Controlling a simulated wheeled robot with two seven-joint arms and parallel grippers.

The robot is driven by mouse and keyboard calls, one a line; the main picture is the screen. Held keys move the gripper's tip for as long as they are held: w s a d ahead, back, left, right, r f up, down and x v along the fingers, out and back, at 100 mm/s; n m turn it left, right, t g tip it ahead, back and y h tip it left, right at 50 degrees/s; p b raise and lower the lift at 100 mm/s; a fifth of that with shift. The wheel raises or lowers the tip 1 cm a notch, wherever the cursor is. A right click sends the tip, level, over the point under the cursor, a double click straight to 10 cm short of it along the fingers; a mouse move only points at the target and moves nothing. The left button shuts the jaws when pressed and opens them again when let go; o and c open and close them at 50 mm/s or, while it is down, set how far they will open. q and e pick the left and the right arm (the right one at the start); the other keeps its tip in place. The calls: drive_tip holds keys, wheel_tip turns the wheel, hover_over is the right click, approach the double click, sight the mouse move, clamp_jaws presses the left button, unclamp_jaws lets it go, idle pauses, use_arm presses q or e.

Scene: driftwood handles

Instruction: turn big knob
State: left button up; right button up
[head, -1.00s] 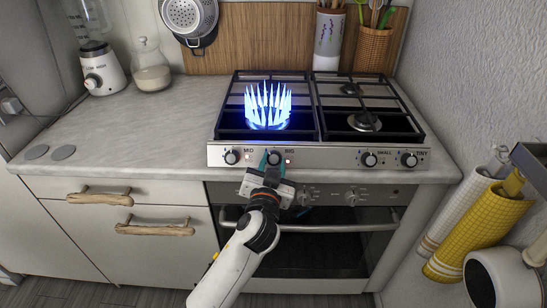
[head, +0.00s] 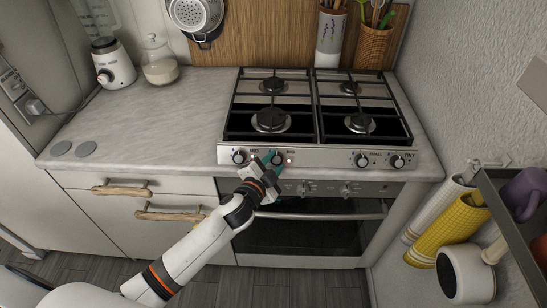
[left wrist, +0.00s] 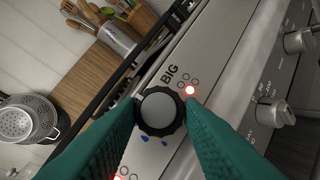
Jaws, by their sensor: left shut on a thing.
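The big knob (left wrist: 159,110) is a dark ridged knob with a grey face, beside the printed word BIG on the stove's front panel. In the left wrist view my left gripper (left wrist: 160,112) has its two teal fingers on either side of the knob, shut on it. In the head view the left gripper (head: 270,162) covers part of the big knob (head: 277,158). The large front-left burner (head: 271,120) shows no flame. My right gripper is not in view.
Other knobs sit on the same panel: MID (head: 239,157), SMALL (head: 361,160) and TINY (head: 397,161). The oven handle (head: 315,216) runs below. The counter left of the stove is mostly clear.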

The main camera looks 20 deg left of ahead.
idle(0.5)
use_arm(q)
drive_tip(key=o, duration=1)
drive_tip(key=shift+c, duration=0.2)
drive_tip(key=b+v, duration=0.1)
drive_tip(key=v, duration=1.1)
drive_tip(key=shift+b, duration=0.3)
